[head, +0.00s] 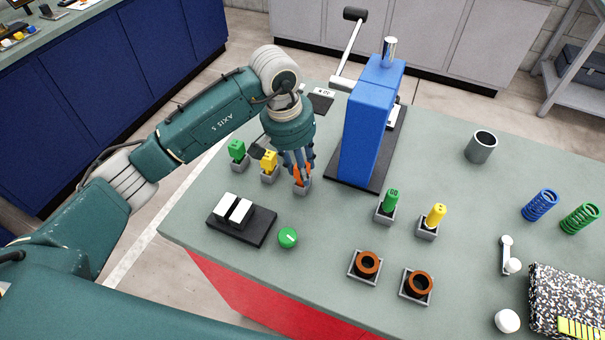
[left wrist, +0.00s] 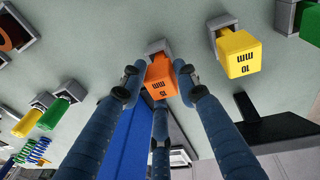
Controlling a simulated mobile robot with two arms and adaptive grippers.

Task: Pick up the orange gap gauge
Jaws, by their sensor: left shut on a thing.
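The orange gap gauge (left wrist: 161,78) stands in a small grey holder (head: 302,187) on the grey-green table, in front of the blue press. In the left wrist view its orange block sits between the blue fingers of my left gripper (left wrist: 158,85), which are closed around it. In the head view my left gripper (head: 299,165) comes down from above and mostly covers the gauge; a little orange (head: 307,170) shows between the fingers. The gauge appears to be still at its holder. My right gripper is not in view.
A yellow gauge (head: 269,160) and a green gauge (head: 236,149) stand in holders just left. The tall blue press (head: 368,130) rises close on the right. A black block with white pads (head: 240,222) and a green button (head: 288,238) lie in front.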

